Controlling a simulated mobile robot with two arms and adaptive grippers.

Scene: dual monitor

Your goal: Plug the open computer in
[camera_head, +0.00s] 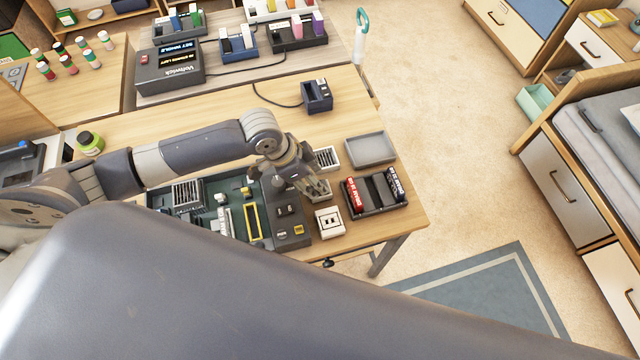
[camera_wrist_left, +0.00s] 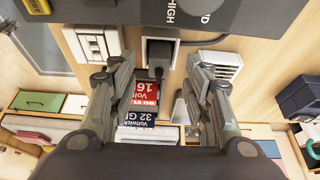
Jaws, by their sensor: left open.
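The open computer (camera_head: 207,228) lies on the wooden table with its green board exposed. A white outlet block (camera_head: 328,222) sits just right of it and also shows in the wrist view (camera_wrist_left: 92,42). My left gripper (camera_head: 318,190) is above the table just right of the computer, with its fingers (camera_wrist_left: 158,95) apart. A dark plug-like piece (camera_wrist_left: 159,54) with a dark cable running right sits ahead of the fingers, in front of a pale block. I cannot tell whether it is seated in that block. In the head view the gripper hides this spot. My right gripper is not in view.
A slotted white block (camera_head: 326,156) lies behind my gripper. A blue device (camera_head: 317,95) with a cable stands farther back. The table's right edge is close.

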